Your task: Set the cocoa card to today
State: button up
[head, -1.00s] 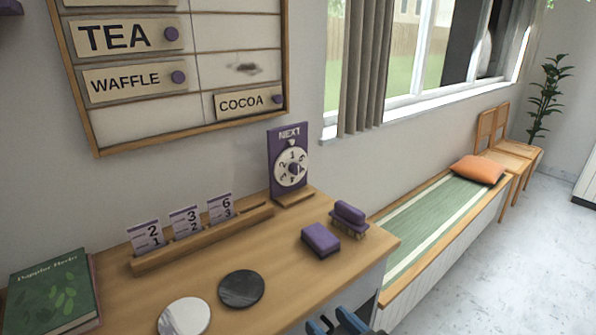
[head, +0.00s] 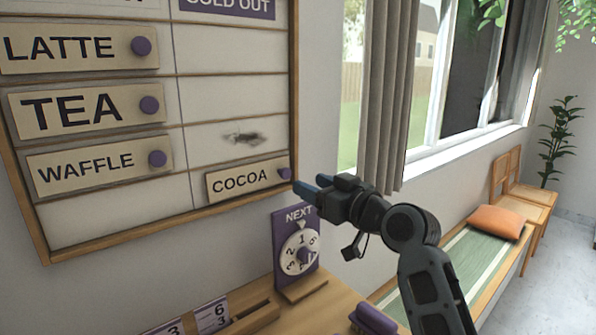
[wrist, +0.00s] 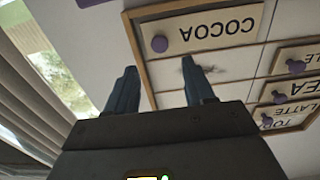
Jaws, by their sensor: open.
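The cocoa card (head: 240,181), cream with a purple knob (head: 285,174) at its right end, sits in the bottom row of the wall board's right column, under the "SOLD OUT" header (head: 228,6). The left column's header is mostly cut off by the picture edge. My gripper (head: 312,187) is open and empty, just right of the board's frame near the knob, apart from it. In the wrist view the cocoa card (wrist: 215,28) appears upside down, its knob (wrist: 160,43) beyond my fingertips (wrist: 160,76).
The left column holds latte (head: 70,46), tea (head: 75,107) and waffle (head: 88,166) cards. Its bottom row (head: 120,215) is empty. A purple "NEXT" dial stand (head: 299,255) stands on the counter below my gripper. A curtain (head: 391,95) hangs to the right.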

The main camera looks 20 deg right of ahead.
aim_at(287, 174)
jog(key=p+x, duration=0.1)
jog(key=x, duration=0.6)
jog(key=shift+w+f+p, duration=0.1)
jog(key=shift+w+p, duration=0.15)
jog(key=shift+p, duration=0.15)
grip_shut()
dwell(0.3)
